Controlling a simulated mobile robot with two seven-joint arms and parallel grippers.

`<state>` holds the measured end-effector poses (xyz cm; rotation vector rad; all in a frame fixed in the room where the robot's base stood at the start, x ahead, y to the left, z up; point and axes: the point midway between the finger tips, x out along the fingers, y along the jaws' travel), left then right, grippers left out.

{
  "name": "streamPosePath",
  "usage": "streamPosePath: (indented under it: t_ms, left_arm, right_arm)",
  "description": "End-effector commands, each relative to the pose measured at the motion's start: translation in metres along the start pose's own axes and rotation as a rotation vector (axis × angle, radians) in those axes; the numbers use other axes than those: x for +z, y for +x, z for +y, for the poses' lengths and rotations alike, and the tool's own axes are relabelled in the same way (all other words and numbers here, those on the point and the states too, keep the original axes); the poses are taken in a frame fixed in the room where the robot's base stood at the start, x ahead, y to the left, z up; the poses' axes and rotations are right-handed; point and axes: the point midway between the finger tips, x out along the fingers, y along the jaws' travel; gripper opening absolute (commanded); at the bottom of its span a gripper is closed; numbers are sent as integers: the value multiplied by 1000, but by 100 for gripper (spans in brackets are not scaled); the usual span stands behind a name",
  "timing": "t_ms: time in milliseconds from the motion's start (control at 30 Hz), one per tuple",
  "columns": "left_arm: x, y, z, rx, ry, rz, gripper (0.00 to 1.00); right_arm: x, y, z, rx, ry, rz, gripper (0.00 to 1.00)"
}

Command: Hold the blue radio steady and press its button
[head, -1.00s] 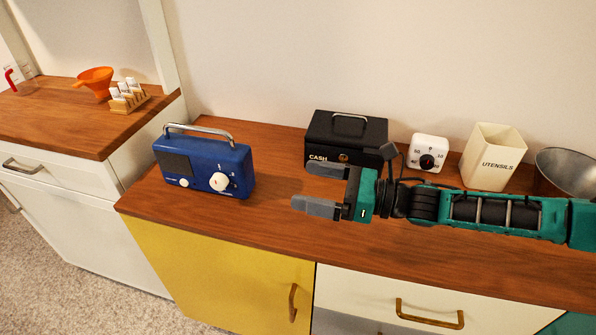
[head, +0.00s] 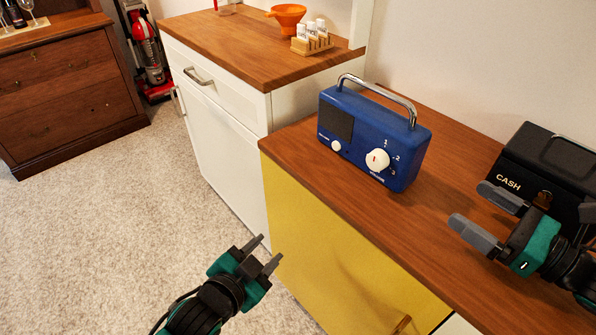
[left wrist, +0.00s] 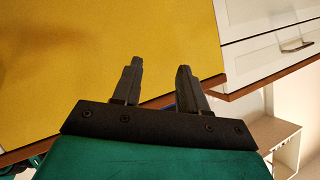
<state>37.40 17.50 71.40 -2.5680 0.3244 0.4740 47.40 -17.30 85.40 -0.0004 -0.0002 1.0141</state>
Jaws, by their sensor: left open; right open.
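The blue radio (head: 372,136) stands upright on the wooden counter, with a metal carry handle, a dark speaker panel, a large white dial (head: 377,160) and a small white round button (head: 336,145) on its front. My left gripper (head: 262,256) is open and empty, low in front of the yellow cabinet door, below the counter edge and apart from the radio. In the left wrist view its open fingers (left wrist: 158,82) are before the yellow door. My right gripper (head: 482,213) is open and empty over the counter, right of the radio, its fingers pointing left.
A black cash box (head: 545,165) stands behind my right gripper. The wooden counter (head: 330,185) is bare in front of the radio. A higher white cabinet (head: 225,110) on the left holds an orange funnel (head: 287,16) and a jar rack (head: 312,42). Carpeted floor is free at lower left.

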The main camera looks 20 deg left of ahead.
Motion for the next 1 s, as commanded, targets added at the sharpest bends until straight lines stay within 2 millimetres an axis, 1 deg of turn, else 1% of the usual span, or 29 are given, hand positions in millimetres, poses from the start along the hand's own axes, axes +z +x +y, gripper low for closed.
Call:
streamPosePath:
  t_ms: [33,100,167,200,267,333,467,500,567,600,700,800,900,1000]
  left_arm:
    - [-11,7,-15,-52,149,46,43]
    - [-27,14,-33,-125,373,106,43]
    - [-41,19,-46,-187,567,150,43]
    - [-50,22,-53,-227,697,176,43]
    - [-65,25,-62,-288,891,213,43]
    - [-81,29,-69,-356,1120,250,43]
    - [-106,35,-76,-477,1547,302,43]
    - [-113,38,-76,-512,1679,315,43]
    - [-121,41,-76,-560,1872,331,43]
    - [-125,44,-76,-588,1996,339,43]
    - [-132,51,-74,-646,2274,355,43]
    - [-133,57,-72,-681,2494,365,43]
    - [-133,62,-70,-700,2645,372,43]
    - [-132,65,-70,-709,2728,375,43]
  right_arm:
    - [0,0,0,0,0,0,100]
    - [0,0,0,0,1,0,100]
    - [0,0,0,0,1,0,100]
    - [0,0,0,0,1,0,100]
    - [0,0,0,0,1,0,100]
    - [0,0,0,0,1,0,100]
    - [0,0,0,0,1,0,100]
    - [0,0,0,0,1,0,100]
    - [0,0,0,0,1,0,100]
    - [0,0,0,0,1,0,100]
    - [0,0,0,0,1,0,100]
    - [0,0,0,0,1,0,100]
    - [0,0,0,0,0,0,100]
    - [0,1,0,0,0,0,100]
